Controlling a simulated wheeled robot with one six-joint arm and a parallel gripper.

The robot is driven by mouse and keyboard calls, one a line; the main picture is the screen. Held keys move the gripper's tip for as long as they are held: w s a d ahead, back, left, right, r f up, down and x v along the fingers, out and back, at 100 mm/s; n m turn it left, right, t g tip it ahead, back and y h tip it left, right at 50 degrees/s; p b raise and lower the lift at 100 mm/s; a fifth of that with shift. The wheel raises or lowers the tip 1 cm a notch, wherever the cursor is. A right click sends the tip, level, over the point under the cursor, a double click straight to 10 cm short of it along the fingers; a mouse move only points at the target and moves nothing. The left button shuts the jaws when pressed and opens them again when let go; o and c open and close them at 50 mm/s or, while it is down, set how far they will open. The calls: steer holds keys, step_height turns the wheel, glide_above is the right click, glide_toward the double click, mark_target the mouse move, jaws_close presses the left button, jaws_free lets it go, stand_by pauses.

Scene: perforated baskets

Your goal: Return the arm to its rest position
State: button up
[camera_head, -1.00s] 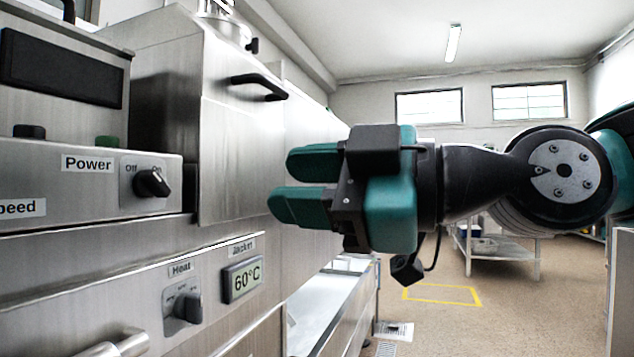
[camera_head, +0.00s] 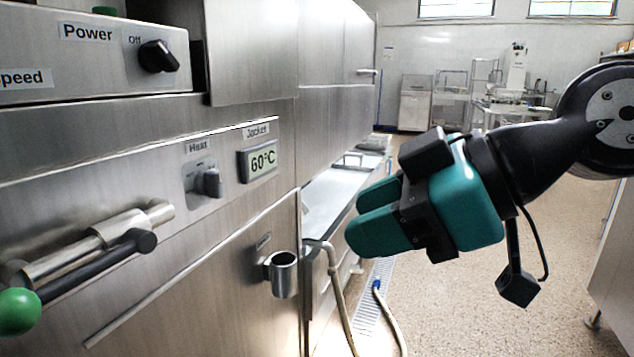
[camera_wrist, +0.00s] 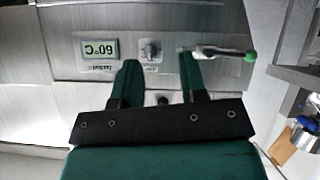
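My gripper (camera_head: 358,218) is teal with a black body. In the head view it is in mid-air, right of the steel machine's front, with its fingers pointing left and slightly down. In the wrist view the two fingers of my gripper (camera_wrist: 159,62) stand apart with a clear gap and nothing between them. They point toward the machine's panel without visible contact.
The machine panel carries a Power knob (camera_head: 158,57), a Heat knob (camera_head: 208,182), a 60°C display (camera_head: 262,160) and a green-tipped lever (camera_head: 20,312). A metal cup (camera_head: 283,275) and a hose (camera_head: 340,300) are below. Open floor (camera_head: 450,310) lies to the right.

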steer(key=s+d+f+m+g+h, duration=0.3)
steer(key=s+d+f+m, duration=0.15)
steer(key=f, duration=0.25)
steer(key=s+d+f+m+g+h, duration=0.2)
steer(key=s+d+f+m+h, duration=0.15)
steer(key=d+f, duration=0.2)
step_height(320, 180, up, 34)
steer(key=p, duration=3.4)
steer(key=shift+a+m+p, duration=0.3)
steer(key=shift+p, duration=0.05)
